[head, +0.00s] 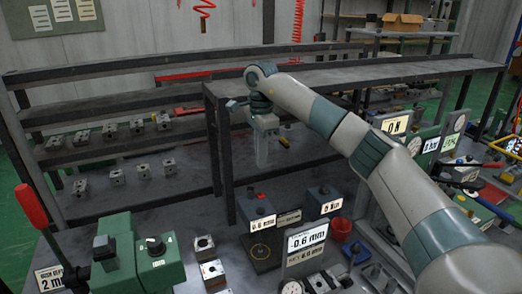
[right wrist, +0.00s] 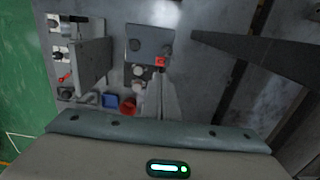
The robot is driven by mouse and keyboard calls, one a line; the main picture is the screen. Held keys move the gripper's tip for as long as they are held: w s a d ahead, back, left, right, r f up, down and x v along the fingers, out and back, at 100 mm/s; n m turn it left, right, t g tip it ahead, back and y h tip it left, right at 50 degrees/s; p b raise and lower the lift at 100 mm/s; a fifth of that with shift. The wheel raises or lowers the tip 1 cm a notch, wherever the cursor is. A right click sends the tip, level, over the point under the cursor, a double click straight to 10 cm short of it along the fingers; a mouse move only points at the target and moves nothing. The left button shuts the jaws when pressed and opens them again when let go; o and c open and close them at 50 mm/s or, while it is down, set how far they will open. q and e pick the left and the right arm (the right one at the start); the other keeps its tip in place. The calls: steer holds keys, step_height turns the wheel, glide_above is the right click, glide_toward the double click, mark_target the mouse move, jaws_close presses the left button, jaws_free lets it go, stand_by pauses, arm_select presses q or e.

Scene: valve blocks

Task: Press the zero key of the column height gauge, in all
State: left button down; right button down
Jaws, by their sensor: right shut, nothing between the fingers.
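My right gripper (head: 263,158) hangs fingers-down, shut and empty, above the bench behind the grey-blue boxes. A grey-blue box (head: 258,208) with a red key (head: 260,195) on top and a small label sits on the bench, below and just in front of the gripper in the head view. In the right wrist view a red key (right wrist: 160,62) shows at the edge of a grey box (right wrist: 148,40), close to the tips of the narrow shut fingers. I cannot tell whether the fingers touch it. I cannot tell for sure which unit is the column height gauge. My left gripper is out of view.
A second grey-blue box (head: 324,201) stands to the right, with a red cup (head: 341,228) nearby. A sign reading 0.6 mm (head: 306,240) stands in front. A green machine (head: 140,250) is at the left. A dark shelf rack (head: 110,130) with metal blocks stands behind.

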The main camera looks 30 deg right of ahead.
mark_target(261, 195)
step_height(261, 195, down, 10)
steer(key=p, duration=0.4)
steer(key=shift+f+p, duration=0.25)
steer(key=shift+p, duration=0.1)
